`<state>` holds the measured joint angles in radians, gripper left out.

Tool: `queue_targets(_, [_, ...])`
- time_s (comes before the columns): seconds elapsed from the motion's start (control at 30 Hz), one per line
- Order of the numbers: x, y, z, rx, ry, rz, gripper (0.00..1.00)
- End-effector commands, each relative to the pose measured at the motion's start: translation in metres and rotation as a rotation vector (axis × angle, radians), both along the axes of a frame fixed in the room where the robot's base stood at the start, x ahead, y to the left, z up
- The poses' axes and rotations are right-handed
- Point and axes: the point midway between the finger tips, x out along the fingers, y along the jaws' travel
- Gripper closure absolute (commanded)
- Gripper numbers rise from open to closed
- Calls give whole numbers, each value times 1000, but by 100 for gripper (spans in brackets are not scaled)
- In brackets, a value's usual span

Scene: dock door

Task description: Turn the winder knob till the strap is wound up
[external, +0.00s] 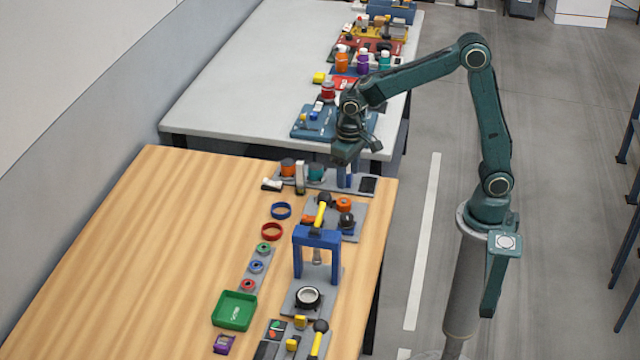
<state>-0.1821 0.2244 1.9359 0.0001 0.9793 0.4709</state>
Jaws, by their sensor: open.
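My gripper (345,160) is open and points down over the far right corner of the wooden table. A grey plate just below and left of it carries an orange-topped cylinder (288,167) and a teal-topped cylinder (316,172). Another grey plate nearer the front carries an orange round part (343,204) and a black knob-like part (346,220). I cannot tell for certain which part is the winder knob, and no strap is clear at this size. The gap between my fingertips is too small to see into.
A blue arch-shaped frame (317,238) stands in front, with a yellow-and-black tool (321,212) near it. A green tray (234,310), a red ring (272,231) and a blue ring (281,210) lie left. The wooden table's (130,260) left side is clear. A grey table (230,100) stands behind.

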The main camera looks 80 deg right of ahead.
Motion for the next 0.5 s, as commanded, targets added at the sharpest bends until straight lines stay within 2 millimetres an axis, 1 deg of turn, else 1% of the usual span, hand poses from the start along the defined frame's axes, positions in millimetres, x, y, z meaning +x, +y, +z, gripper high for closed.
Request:
queue_targets(0.17, [0,0,-1,0,1,137,44])
queue_targets(0.5, [0,0,-2,-1,1,593,44])
